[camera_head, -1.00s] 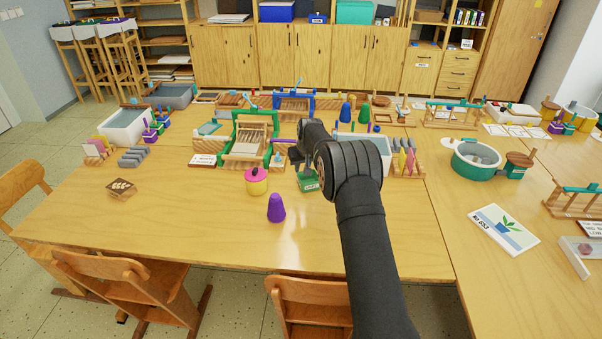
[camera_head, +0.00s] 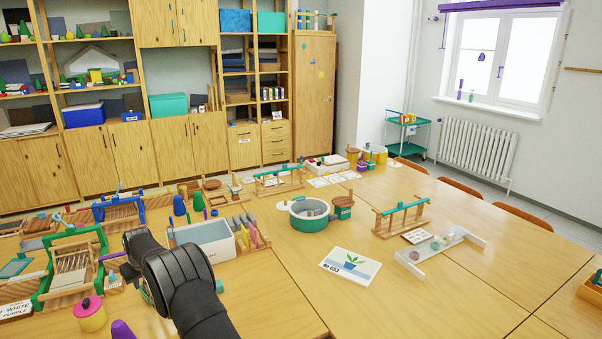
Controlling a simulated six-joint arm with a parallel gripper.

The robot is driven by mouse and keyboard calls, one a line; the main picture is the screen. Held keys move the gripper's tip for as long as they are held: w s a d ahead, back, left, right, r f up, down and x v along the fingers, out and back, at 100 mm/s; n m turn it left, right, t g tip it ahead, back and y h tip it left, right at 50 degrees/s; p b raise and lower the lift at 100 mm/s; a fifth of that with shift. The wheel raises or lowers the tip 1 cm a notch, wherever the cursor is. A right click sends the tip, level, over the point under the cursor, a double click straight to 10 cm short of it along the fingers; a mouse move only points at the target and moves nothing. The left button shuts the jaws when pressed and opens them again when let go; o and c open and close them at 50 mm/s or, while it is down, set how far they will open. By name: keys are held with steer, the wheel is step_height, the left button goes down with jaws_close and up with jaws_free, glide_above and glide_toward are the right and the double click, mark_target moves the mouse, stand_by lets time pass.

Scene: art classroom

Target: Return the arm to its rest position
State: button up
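My black arm (camera_head: 188,285) rises from the bottom edge, left of centre, and reaches over the wooden table (camera_head: 278,310). Its far end bends down on the left, in front of the green-framed loom (camera_head: 104,240). The arm covers its own end, so my gripper's fingers do not show. I cannot see whether it holds anything. A white-walled bin (camera_head: 207,232) stands just behind the arm. A yellow pot with a pink lid (camera_head: 90,316) is to the arm's left, and a purple cone (camera_head: 122,331) is partly cut off at the bottom edge.
A teal round tub (camera_head: 309,222), a plant card (camera_head: 350,266), a wooden rack with a teal bar (camera_head: 402,215) and a clear tray (camera_head: 440,252) lie to the right. Bare tabletop lies in front of the card. Cabinets (camera_head: 185,145) line the back; a window and radiator (camera_head: 475,150) are at right.

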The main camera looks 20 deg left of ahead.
mark_target(143, 292)
steer(key=x, duration=0.8)
steer(key=shift+a+f, duration=0.15)
steer(key=shift+f, duration=0.15)
steer(key=shift+r, duration=0.1)
steer(key=shift+r, duration=0.1)
steer(key=v, duration=1.2)
steer(key=x, duration=1.2)
steer(key=shift+f, duration=0.3)
steer(key=r, duration=0.5)
steer(key=shift+w, duration=0.2)
steer(key=w+d+r, duration=0.5)
steer(key=d+r, duration=0.2)
steer(key=d, duration=0.4)
steer(key=w+d+m, duration=0.2)
steer(key=w+d, duration=0.6)
steer(key=d, duration=0.5)
steer(key=w+d+m+t+h, duration=0.1)
steer(key=w+d+m, duration=0.1)
steer(key=w+d, duration=0.7)
steer(key=w+d+m+t, duration=0.1)
steer(key=w+d, duration=0.7)
steer(key=d, duration=0.8)
steer(key=shift+w+d+f+m, duration=0.2)
steer(key=shift+d+f+m, duration=0.1)
steer(key=shift+m, duration=0.4)
